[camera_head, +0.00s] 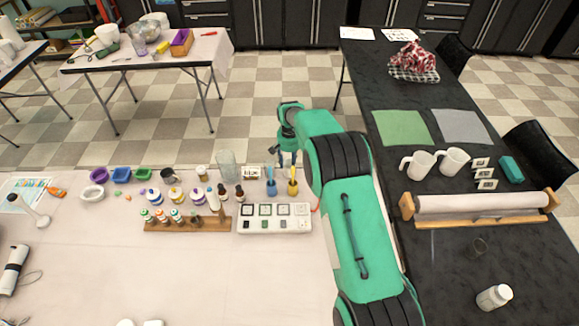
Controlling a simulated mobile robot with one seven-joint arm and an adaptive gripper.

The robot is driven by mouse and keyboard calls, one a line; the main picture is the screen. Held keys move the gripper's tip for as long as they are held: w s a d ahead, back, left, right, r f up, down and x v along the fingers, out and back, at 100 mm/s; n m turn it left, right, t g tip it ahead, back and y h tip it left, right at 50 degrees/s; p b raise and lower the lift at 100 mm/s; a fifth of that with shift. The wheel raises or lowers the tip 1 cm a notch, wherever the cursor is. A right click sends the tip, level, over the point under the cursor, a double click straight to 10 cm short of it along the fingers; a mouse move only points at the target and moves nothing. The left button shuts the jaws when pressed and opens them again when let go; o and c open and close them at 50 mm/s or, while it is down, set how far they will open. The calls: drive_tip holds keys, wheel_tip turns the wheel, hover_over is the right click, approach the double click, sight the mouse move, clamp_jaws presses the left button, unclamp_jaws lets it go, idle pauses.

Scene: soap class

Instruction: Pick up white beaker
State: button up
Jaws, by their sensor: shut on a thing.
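Two white handled vessels that look like beakers, the left one (417,165) and the right one (453,161), stand upright side by side on the black table. My gripper (287,161) points down over the back edge of the pale table, well to the left of both. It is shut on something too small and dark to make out. I cannot tell whether the gripper touches that tool. A clear beaker (228,165) stands to the left of the gripper.
A paper roll holder (480,203) lies before the white vessels. Green (403,127) and grey (460,126) mats lie behind. The pale table's front is mostly clear.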

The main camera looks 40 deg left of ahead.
wheel_tip(320, 180, up, 10)
drive_tip(key=p, duration=0.1)
idle(0.4)
